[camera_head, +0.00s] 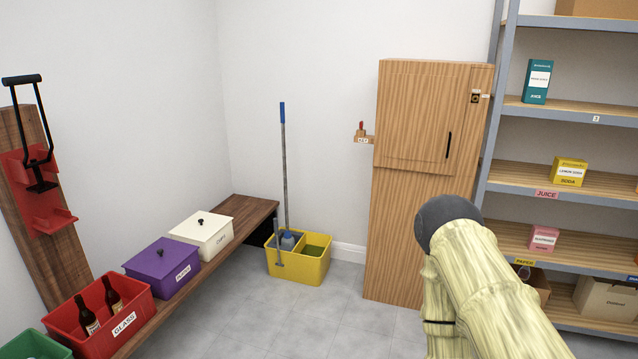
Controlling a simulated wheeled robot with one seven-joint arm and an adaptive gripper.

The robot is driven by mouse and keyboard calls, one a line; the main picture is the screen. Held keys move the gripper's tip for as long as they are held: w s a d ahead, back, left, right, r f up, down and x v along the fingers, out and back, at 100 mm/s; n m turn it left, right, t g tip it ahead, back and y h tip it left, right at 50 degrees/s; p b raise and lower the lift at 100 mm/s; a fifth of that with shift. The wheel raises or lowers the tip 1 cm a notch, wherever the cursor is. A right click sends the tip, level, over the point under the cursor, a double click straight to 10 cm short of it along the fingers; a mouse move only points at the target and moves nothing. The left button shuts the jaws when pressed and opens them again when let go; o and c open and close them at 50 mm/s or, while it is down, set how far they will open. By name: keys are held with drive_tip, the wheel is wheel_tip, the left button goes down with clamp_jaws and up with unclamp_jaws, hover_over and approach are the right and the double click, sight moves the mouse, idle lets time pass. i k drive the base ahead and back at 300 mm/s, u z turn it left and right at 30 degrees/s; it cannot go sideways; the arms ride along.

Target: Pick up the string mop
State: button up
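The mop's grey pole (285,172) with a blue grip (282,112) at its top stands nearly upright in the back corner. Its lower end goes down into the left part of a yellow two-part bucket (297,270) on the floor. The string head cannot be made out inside the bucket. My arm is at the lower right, apart from the mop and bucket. My gripper does not show in this view.
A wooden bench (250,207) with a white box (201,238), purple box (161,268) and red bottle crate (100,318) runs along the left, close to the bucket. A tall wooden cabinet (400,225) and a shelf rack (560,173) stand right. Grey floor (270,325) in front is clear.

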sight(288, 241)
drive_tip(key=z, duration=0.45)
drive_tip(key=i, duration=2.95)
drive_tip(key=u, duration=1.5)
drive_tip(key=i, duration=0.65)
drive_tip(key=u, duration=0.5)
